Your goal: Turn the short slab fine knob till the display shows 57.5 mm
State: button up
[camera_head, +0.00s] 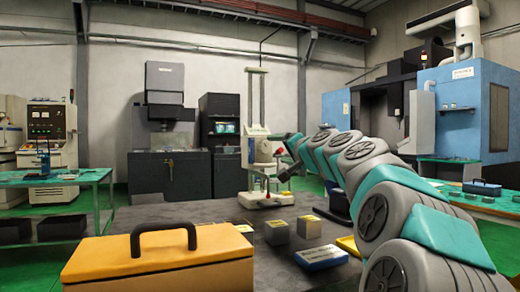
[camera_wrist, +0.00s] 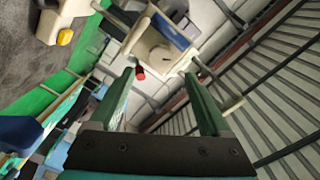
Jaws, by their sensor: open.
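A white measuring instrument (camera_head: 263,150) with two tall posts stands on the dark table, on a pale base. In the wrist view its pale head (camera_wrist: 155,45) lies just beyond my fingertips, with a blue-edged panel (camera_wrist: 170,30) seen at a slant. No display reading is legible. A small red-ended knob (camera_wrist: 140,73) shows near the left fingertip, within the gap; I cannot tell whether it is the short slab fine knob. My gripper (camera_wrist: 161,76) is open with its two green fingers wide apart. In the head view my gripper (camera_head: 284,165) is small, at the instrument's right side.
An orange case (camera_head: 160,262) with a dark handle fills the near left. Grey blocks (camera_head: 277,233) and a blue-and-white box (camera_head: 320,257) lie on the table (camera_head: 205,215) in front of the instrument. Machines stand behind. My arm covers the right side.

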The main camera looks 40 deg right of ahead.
aim_at(267, 148)
jog(key=p+x, duration=0.1)
jog(key=x, duration=0.4)
jog(key=shift+w+d+r, duration=0.1)
jog(key=shift+w, duration=0.3)
jog(key=shift+x, duration=0.85)
jog(key=shift+c, duration=0.2)
grip_shut()
jog(key=shift+f+n+b, duration=0.25)
jog(key=shift+n+b, duration=0.25)
jog(key=shift+r+n, duration=0.15)
jog(key=shift+n, duration=0.15)
jog(key=shift+o, duration=0.2)
grip_release()
